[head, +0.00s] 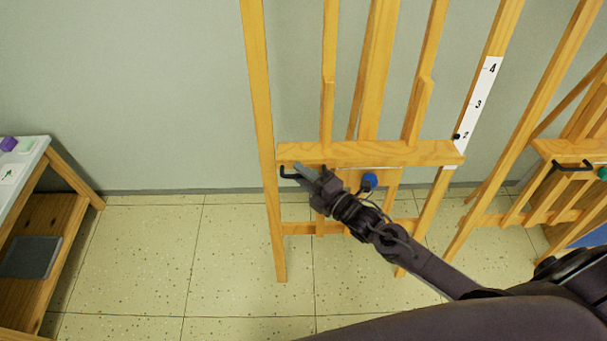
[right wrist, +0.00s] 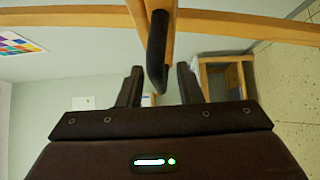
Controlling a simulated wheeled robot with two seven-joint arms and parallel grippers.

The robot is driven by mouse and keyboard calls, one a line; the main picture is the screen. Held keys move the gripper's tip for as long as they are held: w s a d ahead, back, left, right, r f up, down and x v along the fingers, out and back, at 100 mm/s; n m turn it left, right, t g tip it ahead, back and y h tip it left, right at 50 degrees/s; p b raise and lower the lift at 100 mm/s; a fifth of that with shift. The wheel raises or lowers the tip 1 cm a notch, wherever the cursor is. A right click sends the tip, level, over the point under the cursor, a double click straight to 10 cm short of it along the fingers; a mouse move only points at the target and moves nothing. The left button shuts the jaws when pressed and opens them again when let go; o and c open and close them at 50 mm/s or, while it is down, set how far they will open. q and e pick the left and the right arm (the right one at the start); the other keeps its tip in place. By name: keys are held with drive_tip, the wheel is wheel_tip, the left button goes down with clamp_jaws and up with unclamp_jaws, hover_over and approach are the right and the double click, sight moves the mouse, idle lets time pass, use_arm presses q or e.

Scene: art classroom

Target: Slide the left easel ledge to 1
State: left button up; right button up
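The left easel's wooden ledge (head: 400,153) spans its uprights. A white number strip (head: 478,100) on the right upright shows 4, 3 and 2, and a small black pointer (head: 457,137) at the ledge's right end sits beside the 2. A blue knob (head: 369,180) sits below the ledge. A black handle (head: 288,175) hangs at the ledge's left end. My right gripper (head: 301,172) is at this handle. In the right wrist view the handle (right wrist: 157,55) lies between its two separated fingers, with gaps on both sides. My left gripper is not in view.
A second easel with its own ledge (head: 572,150), black handle (head: 572,166) and green knob (head: 603,173) stands at the right. A table (head: 42,150) with a shelf stands at the far left. The tiled floor between table and left easel is clear.

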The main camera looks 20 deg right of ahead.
clamp_jaws()
wheel_tip(320, 180, down, 11)
drive_tip(key=s+b, duration=0.2)
drive_tip(key=b, duration=0.5)
drive_tip(key=shift+a+r, duration=0.2)
drive_tip(key=shift+a, duration=0.1)
drive_tip(key=shift+c, duration=0.3)
unclamp_jaws()
drive_tip(key=shift+o, duration=0.3)
